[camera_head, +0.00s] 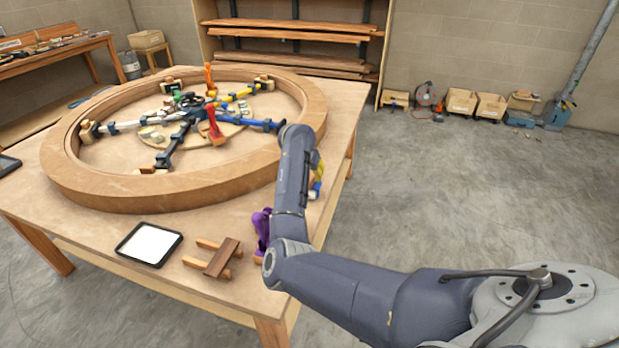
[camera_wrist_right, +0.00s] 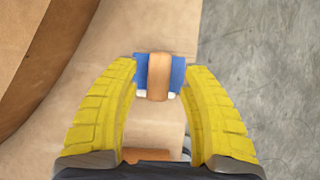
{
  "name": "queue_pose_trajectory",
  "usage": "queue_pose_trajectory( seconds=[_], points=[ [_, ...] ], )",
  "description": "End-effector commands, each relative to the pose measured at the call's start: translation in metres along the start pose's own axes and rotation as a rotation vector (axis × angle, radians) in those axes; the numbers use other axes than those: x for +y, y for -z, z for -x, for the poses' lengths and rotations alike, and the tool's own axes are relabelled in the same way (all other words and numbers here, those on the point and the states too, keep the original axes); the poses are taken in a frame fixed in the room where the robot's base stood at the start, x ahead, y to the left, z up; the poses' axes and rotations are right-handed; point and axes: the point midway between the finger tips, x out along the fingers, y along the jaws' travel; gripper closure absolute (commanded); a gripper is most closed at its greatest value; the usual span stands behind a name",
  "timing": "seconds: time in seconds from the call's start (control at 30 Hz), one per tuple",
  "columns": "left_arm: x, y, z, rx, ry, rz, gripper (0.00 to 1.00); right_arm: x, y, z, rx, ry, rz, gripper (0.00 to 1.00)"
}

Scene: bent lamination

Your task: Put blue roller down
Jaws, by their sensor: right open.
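The blue roller (camera_wrist_right: 177,72) rests at the table's right edge in the right wrist view, with a wood-coloured band across its middle. It also shows partly as a small blue patch in the head view (camera_head: 316,187), mostly hidden by my right arm. My right gripper (camera_wrist_right: 159,68) has yellow fingers and is open, with one fingertip on each side of the roller. Its yellow fingers also show behind my arm in the head view (camera_head: 319,166). Whether the fingertips touch the roller is unclear. My left gripper is not in view.
A large curved wooden ring (camera_head: 110,196) with clamps inside fills most of the table (camera_head: 200,280). A black-framed tablet (camera_head: 149,244), a small wooden piece (camera_head: 222,258) and a purple object (camera_head: 262,228) are near the front edge. Open floor (camera_head: 450,190) lies to the right.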

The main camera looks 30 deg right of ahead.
Motion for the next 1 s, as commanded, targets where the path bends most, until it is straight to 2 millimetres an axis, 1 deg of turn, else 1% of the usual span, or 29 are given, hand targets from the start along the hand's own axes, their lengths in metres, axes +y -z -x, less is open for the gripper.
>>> queue_pose_trajectory(
  seconds=[0.03, 0.2, 0.4, 0.5, 0.7, 1.0],
  points=[
    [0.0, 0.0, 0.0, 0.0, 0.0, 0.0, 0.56, 0.002, 0.0, 0.01, -0.001, -0.004, -0.003, 0.54],
    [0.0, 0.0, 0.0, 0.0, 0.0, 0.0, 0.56, 0.002, 0.0, 0.043, -0.002, -0.005, -0.003, 0.54],
    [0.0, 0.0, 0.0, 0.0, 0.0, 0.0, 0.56, 0.001, 0.0, 0.076, -0.002, -0.004, -0.004, 0.54],
    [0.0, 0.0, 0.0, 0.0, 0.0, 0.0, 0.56, 0.001, 0.0, 0.089, -0.001, -0.004, -0.004, 0.54],
    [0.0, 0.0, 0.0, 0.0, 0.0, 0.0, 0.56, 0.001, 0.0, 0.105, 0.0, -0.003, -0.002, 0.54],
    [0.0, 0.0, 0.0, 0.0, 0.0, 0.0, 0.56, 0.0, 0.0, 0.11, 0.0, -0.002, -0.002, 0.54]
  ],
)
